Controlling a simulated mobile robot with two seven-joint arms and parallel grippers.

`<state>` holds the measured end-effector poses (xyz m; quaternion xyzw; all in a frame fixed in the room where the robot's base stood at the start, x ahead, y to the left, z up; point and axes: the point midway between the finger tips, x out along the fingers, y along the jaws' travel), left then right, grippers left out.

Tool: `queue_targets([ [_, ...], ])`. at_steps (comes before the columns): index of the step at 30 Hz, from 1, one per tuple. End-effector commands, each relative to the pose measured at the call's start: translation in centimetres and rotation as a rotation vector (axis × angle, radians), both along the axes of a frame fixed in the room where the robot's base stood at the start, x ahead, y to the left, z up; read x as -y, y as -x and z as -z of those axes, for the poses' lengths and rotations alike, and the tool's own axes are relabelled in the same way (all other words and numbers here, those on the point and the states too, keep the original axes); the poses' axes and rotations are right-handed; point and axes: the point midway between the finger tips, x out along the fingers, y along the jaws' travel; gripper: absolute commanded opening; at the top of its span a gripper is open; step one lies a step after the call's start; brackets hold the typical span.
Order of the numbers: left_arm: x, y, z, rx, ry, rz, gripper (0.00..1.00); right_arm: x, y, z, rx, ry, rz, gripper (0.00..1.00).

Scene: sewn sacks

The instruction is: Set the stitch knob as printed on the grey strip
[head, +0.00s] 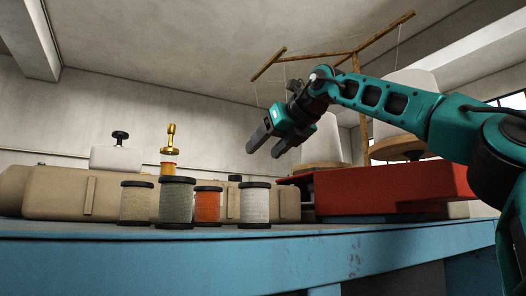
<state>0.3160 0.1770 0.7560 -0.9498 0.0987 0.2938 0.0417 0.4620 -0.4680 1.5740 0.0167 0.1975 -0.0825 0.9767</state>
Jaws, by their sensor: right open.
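No printed grey strip can be made out from this low view. A black knob (120,135) stands on top of a pale block (116,158) at the left; I cannot tell whether it is the stitch knob. No setting marks can be read. My right gripper (264,150) is open and empty, high above the table, right of the knob and apart from everything. Its fingers point down and left. My left gripper is not in view.
Several spools, including an orange one (207,206) and a white one (254,206), stand near the front edge of the blue table (200,255). Beige bodies (60,193) lie behind them. A red block (385,187) is at right, below my arm. A wooden frame (330,55) hangs above.

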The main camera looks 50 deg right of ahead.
Motion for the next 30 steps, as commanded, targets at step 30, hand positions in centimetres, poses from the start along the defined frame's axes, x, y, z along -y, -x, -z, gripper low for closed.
queue_targets([
  [30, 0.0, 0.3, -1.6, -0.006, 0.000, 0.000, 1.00, 0.2, -9.1, 3.4, -0.007, 0.029, 0.288, 0.63],
])
